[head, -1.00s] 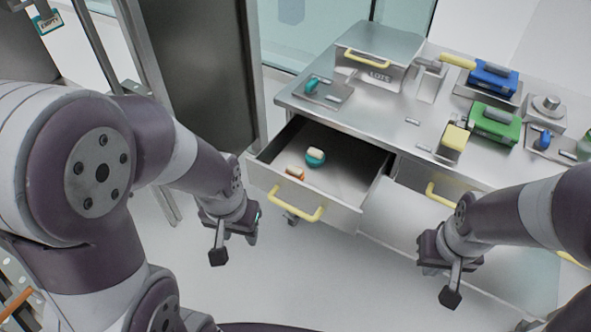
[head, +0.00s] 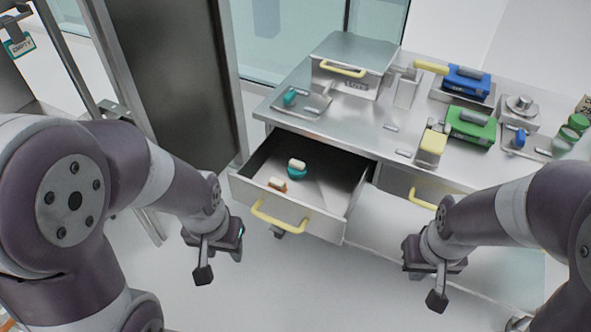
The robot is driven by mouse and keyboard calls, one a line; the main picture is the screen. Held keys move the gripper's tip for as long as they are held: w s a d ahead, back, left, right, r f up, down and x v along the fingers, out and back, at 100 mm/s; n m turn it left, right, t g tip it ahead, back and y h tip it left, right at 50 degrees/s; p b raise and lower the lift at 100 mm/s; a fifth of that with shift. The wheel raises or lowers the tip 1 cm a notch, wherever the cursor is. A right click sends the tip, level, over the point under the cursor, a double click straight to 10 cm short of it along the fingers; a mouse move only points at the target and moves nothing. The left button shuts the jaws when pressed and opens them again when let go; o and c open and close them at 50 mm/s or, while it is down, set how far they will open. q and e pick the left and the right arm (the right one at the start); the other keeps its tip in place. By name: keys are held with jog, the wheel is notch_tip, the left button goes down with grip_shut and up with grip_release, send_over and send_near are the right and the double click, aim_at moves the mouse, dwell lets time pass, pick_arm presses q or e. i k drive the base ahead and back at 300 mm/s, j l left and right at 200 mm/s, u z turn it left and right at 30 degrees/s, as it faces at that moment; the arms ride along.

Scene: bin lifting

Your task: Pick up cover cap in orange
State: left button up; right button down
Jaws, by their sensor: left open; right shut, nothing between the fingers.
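The orange cover cap (head: 278,185) lies in the open drawer (head: 332,211), near its front left. It is small, with a pale top part. A teal cap (head: 297,172) with a pale top lies just behind it and to the right. My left gripper (head: 203,274) is open and empty, to the left of the drawer front and apart from it. My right gripper (head: 437,300) hangs to the right of the drawer over the floor side, shut and empty. Neither gripper touches the cap.
The drawer has a yellow handle (head: 285,222) on its front. The steel counter (head: 362,138) above holds a LOTS box (head: 352,58), a tray with a teal item (head: 301,103), a blue box (head: 467,82) and a green box (head: 471,124). A dark panel (head: 170,75) stands at left.

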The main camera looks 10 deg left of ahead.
aim_at(279, 185)
jog(key=i+l+u, duration=0.6)
jog(key=i+l, duration=0.2)
jog(key=i, duration=0.1)
